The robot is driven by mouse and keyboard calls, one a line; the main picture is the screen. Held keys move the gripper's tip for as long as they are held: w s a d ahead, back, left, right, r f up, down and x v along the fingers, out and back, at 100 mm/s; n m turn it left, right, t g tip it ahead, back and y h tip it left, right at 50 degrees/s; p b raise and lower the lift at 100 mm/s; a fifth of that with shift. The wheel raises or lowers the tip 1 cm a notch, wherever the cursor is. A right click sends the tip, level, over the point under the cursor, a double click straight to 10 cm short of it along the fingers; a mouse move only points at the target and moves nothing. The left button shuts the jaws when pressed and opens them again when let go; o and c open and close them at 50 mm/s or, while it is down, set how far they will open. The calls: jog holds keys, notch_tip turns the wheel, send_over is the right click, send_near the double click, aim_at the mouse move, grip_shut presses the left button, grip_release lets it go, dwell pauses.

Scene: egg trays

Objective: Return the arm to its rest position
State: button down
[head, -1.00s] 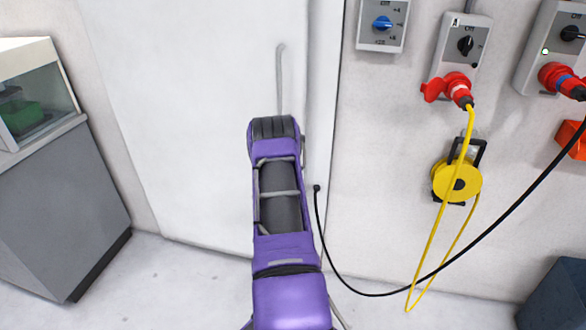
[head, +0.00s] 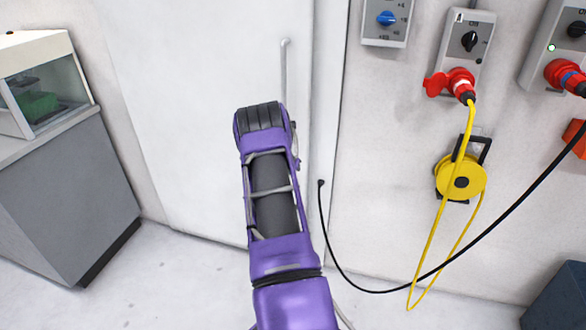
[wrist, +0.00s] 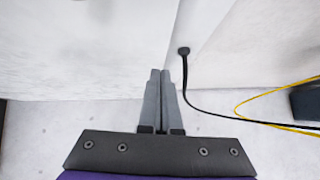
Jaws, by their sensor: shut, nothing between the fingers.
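My purple arm rises from the bottom middle of the head view, in front of a white door. My gripper (wrist: 160,73) shows in the wrist view, where its two grey fingers lie side by side, shut and empty. The gripper is hidden in the head view. No egg trays show in either view.
A grey cabinet with a glass case (head: 65,190) stands at the left. Switch boxes (head: 466,45) with red plugs hang on the right wall. A yellow cable reel (head: 450,178) and a black cable (head: 480,222) hang below. A dark box (head: 560,298) sits low right.

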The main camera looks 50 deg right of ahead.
jog(key=v, duration=0.8)
jog(key=shift+s+a+b, duration=0.15)
jog(key=shift+a+b, duration=0.1)
jog(key=shift+b, duration=0.05)
